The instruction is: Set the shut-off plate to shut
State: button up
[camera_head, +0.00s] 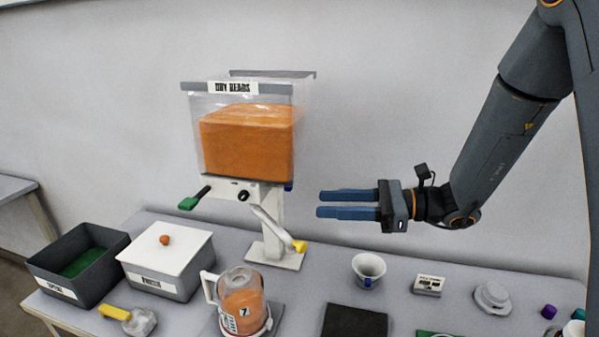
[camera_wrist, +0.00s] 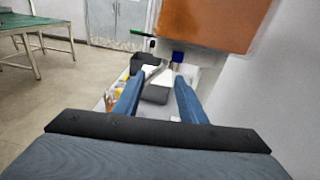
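The clear hopper labelled "DRY BEANS" (camera_head: 243,130) holds orange contents on a white stand (camera_head: 272,225). A green-tipped handle (camera_head: 190,203) sticks out to the left under the hopper; it looks like part of the shut-off plate, though the plate itself is mostly hidden. The green tip also shows in the wrist view (camera_wrist: 145,32). A small blue piece (camera_head: 288,187) sits under the hopper's right side and shows in the wrist view (camera_wrist: 178,57). My gripper (camera_head: 319,203) is open and empty, right of the hopper and apart from it; its fingers show in the wrist view (camera_wrist: 158,82).
A pale lever with a yellow end (camera_head: 299,246) angles down below the hopper. A jug with orange contents (camera_head: 243,305) stands in front. A lidded bin (camera_head: 170,262), an open dark bin (camera_head: 88,255), a white cup (camera_head: 368,270) and a dark mat (camera_head: 355,322) share the table.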

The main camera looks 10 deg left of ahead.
jog(key=w+a+r+m+t+y+p, duration=0.1)
jog(key=w+a+r+p, duration=0.1)
jog(key=a, duration=0.5)
jog(key=shift+w+a+p, duration=0.3)
jog(key=shift+w+p, duration=0.2)
jog(key=shift+p, duration=0.05)
grip_shut()
